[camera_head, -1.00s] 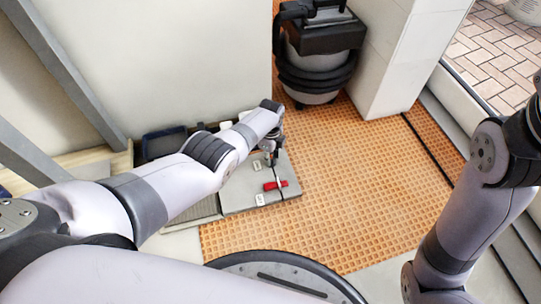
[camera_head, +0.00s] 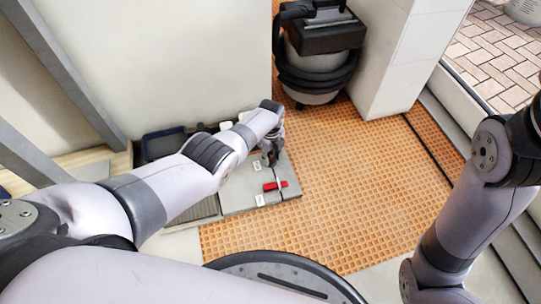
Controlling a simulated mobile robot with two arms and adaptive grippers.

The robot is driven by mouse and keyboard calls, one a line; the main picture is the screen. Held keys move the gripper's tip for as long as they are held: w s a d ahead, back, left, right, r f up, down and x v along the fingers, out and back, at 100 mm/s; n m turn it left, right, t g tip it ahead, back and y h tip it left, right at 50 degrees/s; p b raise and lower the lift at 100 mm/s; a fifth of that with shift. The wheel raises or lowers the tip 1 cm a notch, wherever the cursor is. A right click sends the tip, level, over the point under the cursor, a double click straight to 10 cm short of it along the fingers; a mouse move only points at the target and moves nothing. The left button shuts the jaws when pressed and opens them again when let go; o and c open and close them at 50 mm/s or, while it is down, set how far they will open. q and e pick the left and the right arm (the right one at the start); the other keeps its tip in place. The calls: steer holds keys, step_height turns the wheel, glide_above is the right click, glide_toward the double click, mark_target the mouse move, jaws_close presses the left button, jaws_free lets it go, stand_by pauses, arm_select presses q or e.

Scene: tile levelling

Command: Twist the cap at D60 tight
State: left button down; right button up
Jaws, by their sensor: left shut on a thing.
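My left gripper (camera_head: 271,161) points down at the joint between the grey tiles (camera_head: 236,195), beside the upper small white label (camera_head: 257,167). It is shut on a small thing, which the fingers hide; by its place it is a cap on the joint. A red cap (camera_head: 275,185) stands on the same joint, nearer to me and apart from the gripper, by the lower white label (camera_head: 260,200). The label print is too small to read. My right arm is at the right edge; its gripper is out of view.
Orange studded matting (camera_head: 345,190) covers the floor right of the tiles and is clear. A black and grey vacuum cleaner (camera_head: 318,50) stands at the back by a white wall block (camera_head: 395,60). A dark bin (camera_head: 163,143) sits behind my left arm.

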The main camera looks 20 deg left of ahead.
arm_select(q)
steer(key=c, duration=1.3)
jaws_free()
steer(key=shift+r, duration=0.15)
steer(key=shift+w+r, duration=0.1)
steer(key=shift+r, duration=0.45)
step_height(320, 180, up, 10)
steer(key=shift+r, duration=0.25)
